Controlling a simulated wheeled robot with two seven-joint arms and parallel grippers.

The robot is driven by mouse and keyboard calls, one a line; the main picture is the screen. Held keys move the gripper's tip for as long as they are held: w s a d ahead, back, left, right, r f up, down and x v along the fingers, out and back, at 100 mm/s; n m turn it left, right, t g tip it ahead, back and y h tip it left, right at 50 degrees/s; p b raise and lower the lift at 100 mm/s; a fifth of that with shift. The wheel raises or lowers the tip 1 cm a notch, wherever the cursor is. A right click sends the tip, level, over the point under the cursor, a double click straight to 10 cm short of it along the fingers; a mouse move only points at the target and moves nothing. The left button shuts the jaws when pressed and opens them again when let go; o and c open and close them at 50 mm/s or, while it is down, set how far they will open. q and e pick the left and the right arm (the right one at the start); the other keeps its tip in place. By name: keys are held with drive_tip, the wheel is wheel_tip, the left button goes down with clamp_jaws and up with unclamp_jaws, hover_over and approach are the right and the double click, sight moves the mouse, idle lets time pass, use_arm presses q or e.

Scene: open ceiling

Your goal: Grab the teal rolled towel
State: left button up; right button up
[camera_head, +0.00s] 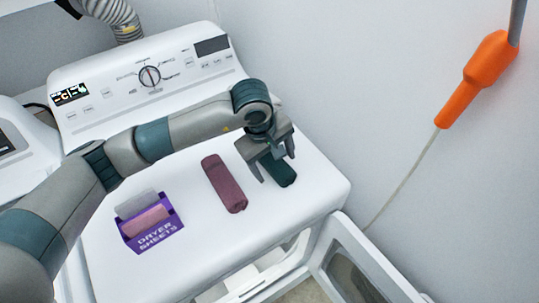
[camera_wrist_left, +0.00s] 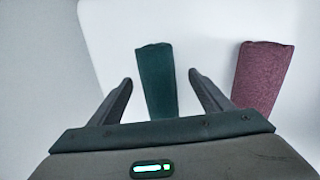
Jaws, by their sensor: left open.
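The teal rolled towel (camera_head: 281,172) lies on the white dryer top, partly hidden under my left gripper in the head view. In the left wrist view the teal towel (camera_wrist_left: 156,80) lies between the two fingers, its far end reaching beyond the fingertips. My left gripper (camera_head: 275,174) is open over it, with a gap on each side; it also shows in the left wrist view (camera_wrist_left: 160,78). Whether the fingertips are level with the towel or above it I cannot tell. My right gripper is in neither view.
A maroon rolled towel (camera_head: 224,183) lies just left of the teal one. The dryer door (camera_head: 362,265) hangs open below.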

use_arm(q)
drive_tip(key=shift+f, duration=0.25)
drive_tip(key=c, duration=1.2)
drive_tip(key=shift+w+r, duration=0.1)
drive_tip(key=shift+r, duration=0.1)
drive_tip(key=shift+r+b, duration=0.55)
drive_tip(key=shift+b, duration=0.2)
drive_tip(key=shift+d+b+v, duration=0.2)
drive_tip(key=shift+b+v, duration=0.6)
drive_tip(key=shift+v, duration=0.25)
drive_tip(key=shift+s+d+r+b, duration=0.85)
drive_tip(key=shift+d+r, duration=0.4)
drive_tip(key=shift+d, duration=0.5)
drive_tip(key=shift+s+d+r+b, duration=0.85)
drive_tip(key=shift+d+r, duration=0.4)
drive_tip(key=shift+d, duration=0.5)
drive_tip(key=shift+s+d+r+b, duration=0.85)
drive_tip(key=shift+d+r, duration=0.45)
drive_tip(key=shift+d, duration=0.45)
